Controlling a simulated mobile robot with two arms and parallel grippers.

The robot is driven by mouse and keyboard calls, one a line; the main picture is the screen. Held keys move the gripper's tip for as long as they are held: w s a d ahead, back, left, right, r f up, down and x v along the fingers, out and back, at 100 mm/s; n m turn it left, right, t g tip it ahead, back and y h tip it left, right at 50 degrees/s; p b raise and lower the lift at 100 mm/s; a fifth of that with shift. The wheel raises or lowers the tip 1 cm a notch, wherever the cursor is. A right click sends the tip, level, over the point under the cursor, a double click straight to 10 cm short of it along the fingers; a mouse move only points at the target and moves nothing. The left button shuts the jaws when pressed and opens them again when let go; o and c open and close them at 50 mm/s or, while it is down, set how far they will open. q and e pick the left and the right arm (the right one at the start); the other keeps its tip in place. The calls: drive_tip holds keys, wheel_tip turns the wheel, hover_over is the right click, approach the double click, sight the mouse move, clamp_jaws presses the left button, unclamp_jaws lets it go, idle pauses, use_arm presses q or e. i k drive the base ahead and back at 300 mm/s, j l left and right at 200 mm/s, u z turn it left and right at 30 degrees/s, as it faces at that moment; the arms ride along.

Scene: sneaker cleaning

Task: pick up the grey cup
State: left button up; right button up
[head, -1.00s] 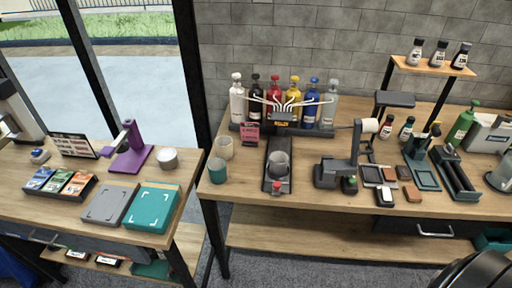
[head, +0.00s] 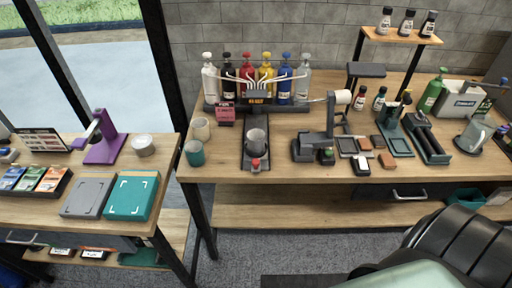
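A grey cup (head: 257,141) stands upright on a dark narrow stand (head: 256,163) with a red knob at its front, on the right-hand wooden table. A beige cup (head: 201,129) and a teal cup (head: 194,153) stand to its left, near the table's left end. Neither of my grippers is in view, and nothing holds the grey cup.
Several coloured pump bottles (head: 248,78) stand in a rack behind the cup. A dark device with a white roll (head: 343,97) stands to its right. A gap separates this table from the left table (head: 165,172). A black ribbed shape fills the lower right.

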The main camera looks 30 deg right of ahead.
sight(255, 137)
drive_tip(key=k+l, duration=0.2)
drive_tip(key=l, duration=0.15)
drive_tip(key=k+l, duration=0.25)
drive_tip(key=l, duration=0.15)
drive_tip(key=k+l+u, duration=0.1)
drive_tip(key=l, duration=0.25)
drive_tip(key=k, duration=0.1)
